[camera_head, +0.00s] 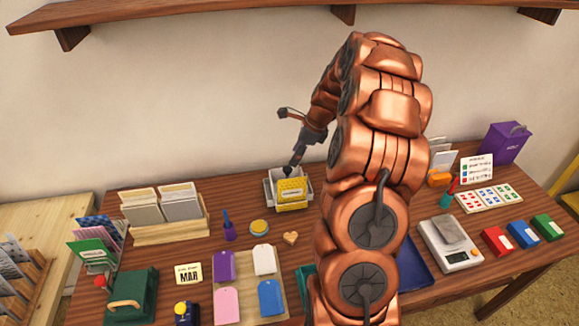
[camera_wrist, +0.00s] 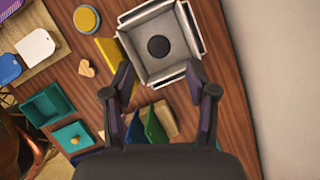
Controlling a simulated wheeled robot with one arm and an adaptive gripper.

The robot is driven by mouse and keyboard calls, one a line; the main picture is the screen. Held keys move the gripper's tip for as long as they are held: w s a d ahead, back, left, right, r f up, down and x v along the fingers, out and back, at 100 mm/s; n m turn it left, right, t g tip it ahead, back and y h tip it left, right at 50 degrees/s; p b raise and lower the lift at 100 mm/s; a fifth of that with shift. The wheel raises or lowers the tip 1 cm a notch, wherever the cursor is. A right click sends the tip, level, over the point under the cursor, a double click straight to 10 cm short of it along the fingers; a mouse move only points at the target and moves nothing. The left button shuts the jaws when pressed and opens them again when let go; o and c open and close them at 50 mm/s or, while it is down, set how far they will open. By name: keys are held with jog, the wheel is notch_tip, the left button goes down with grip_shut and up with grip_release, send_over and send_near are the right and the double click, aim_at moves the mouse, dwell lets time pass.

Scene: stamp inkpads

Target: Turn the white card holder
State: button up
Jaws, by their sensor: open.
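The white card holder (camera_head: 270,190) stands at the back middle of the table, with a yellow card (camera_head: 292,194) on its front side. From above in the wrist view, the holder (camera_wrist: 138,42) is a square open box with a dark round piece (camera_wrist: 158,46) in its middle and cards along its sides. The yellow card (camera_wrist: 108,50) shows at its left. My gripper (camera_head: 289,140) is open and empty at the holder's back side. In the wrist view, my gripper's fingertips (camera_wrist: 160,72) are spread around the holder's near edge; whether they touch it is unclear.
A yellow round pad (camera_head: 260,228), purple stamp (camera_head: 228,228) and wooden heart (camera_head: 291,238) lie in front of the holder. A wooden card rack (camera_head: 170,233) stands left. A scale (camera_head: 450,243) is right. The wall is close behind. My arm hides the table's middle.

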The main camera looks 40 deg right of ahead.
aim_at(288, 168)
jog(key=b+x, duration=0.2)
jog(key=x, duration=0.3)
jog(key=shift+w+a+f, duration=0.1)
jog(key=shift+f, duration=0.2)
grip_shut()
dwell(0.4)
